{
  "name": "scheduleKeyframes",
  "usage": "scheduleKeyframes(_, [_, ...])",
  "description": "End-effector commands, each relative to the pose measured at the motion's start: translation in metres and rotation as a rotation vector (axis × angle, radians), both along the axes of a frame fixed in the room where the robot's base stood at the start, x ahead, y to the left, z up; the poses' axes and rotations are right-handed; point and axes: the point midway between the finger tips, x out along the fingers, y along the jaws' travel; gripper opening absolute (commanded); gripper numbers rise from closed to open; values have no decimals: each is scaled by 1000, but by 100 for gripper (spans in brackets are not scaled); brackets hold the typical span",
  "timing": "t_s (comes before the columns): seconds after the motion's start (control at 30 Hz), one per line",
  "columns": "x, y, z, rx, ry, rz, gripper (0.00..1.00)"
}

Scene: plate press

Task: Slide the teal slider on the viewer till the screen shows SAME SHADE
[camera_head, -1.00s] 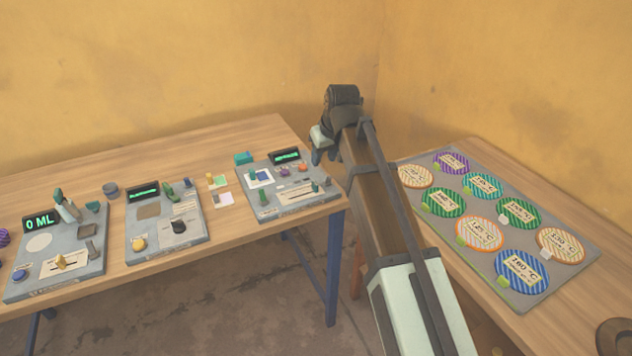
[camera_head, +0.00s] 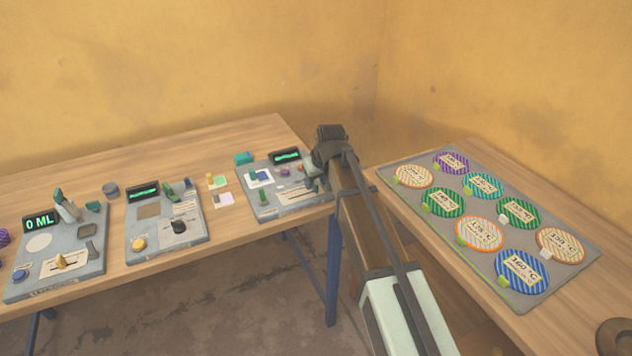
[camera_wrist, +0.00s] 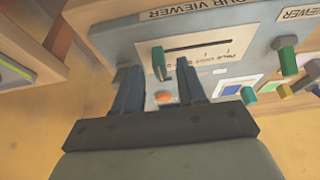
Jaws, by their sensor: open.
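The viewer (camera_head: 268,213) is the grey panel at the right end of the left table. Its dark screen (camera_head: 287,156) shows green text too small to read. In the wrist view, the teal slider (camera_wrist: 158,63) stands upright at the left end of its dark slot (camera_wrist: 200,44). My gripper (camera_wrist: 157,70) is open, with one finger on each side of the slider; I cannot tell whether either touches it. In the head view, my gripper (camera_head: 322,178) is over the viewer's right end and hides the slider.
A green knob (camera_wrist: 287,55) stands at the viewer's other side, near colour cards. An orange button (camera_wrist: 163,97) shows between my fingers. Two more panels (camera_head: 160,240) stand to the left. A grey mat (camera_head: 388,174) with several striped discs covers the right table.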

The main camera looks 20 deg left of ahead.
Motion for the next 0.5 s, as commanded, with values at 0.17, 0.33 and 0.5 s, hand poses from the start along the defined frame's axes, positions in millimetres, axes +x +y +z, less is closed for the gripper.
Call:
scheduleKeyframes(0.17, [2,2,-6,1,-1,0,40])
scheduleKeyframes(0.33, [2,2,-7,1,-1,0,40])
scheduleKeyframes(0.5, [2,2,-7,1,-1,0,35])
